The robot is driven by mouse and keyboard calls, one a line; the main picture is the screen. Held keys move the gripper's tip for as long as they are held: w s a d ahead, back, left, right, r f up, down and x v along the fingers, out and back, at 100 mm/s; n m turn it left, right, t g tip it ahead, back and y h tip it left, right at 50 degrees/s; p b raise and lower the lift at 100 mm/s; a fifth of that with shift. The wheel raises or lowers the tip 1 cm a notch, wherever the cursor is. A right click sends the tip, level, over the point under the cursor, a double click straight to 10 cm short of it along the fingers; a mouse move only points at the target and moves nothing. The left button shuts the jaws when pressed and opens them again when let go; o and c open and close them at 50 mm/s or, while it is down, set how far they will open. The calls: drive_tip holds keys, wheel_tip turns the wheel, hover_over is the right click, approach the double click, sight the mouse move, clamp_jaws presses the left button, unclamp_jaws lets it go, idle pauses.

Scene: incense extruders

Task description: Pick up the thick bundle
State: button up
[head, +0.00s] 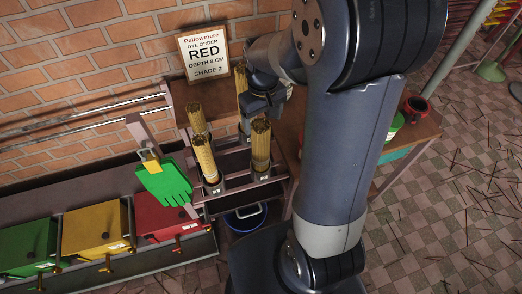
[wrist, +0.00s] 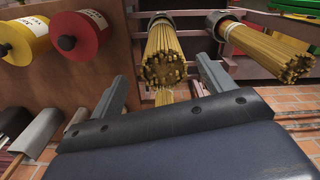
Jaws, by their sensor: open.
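Several tan stick bundles stand upright in a rack (head: 235,162) in the head view: one at the right (head: 261,145), one at the front left (head: 205,158), one behind it (head: 196,118) and one at the back (head: 241,84), partly hidden by my arm. I cannot tell for sure which is thickest. My gripper (head: 262,104) is above the rack, near the back and right bundles. In the wrist view my gripper (wrist: 163,90) is open, and one bundle (wrist: 165,50) shows between its fingers, apart from them. Another bundle (wrist: 265,48) is to the right.
A sign (head: 204,53) reading RED, depth 8 cm, shade 2 stands against the brick wall. Green, yellow and red boxes (head: 96,228) line the left, with a green glove (head: 164,182) above. A blue-rimmed bucket (head: 245,217) is below the rack. Red and yellow rolls (wrist: 80,34) show in the wrist view.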

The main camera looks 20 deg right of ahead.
sight(261, 124)
drive_tip(key=shift+w+a+f+p, duration=0.15)
drive_tip(key=shift+f+p, duration=0.1)
drive_tip(key=shift+f, duration=1.1)
drive_tip(key=shift+w+a+f+p, duration=0.1)
drive_tip(key=shift+f+p, duration=0.15)
drive_tip(key=shift+f, duration=1.1)
drive_tip(key=shift+c, duration=0.4)
drive_tip(key=c, duration=1.6)
wheel_tip(261, 124, up, 11)
drive_tip(key=shift+r, duration=0.1)
wheel_tip(261, 124, up, 10)
drive_tip(key=p, duration=0.8)
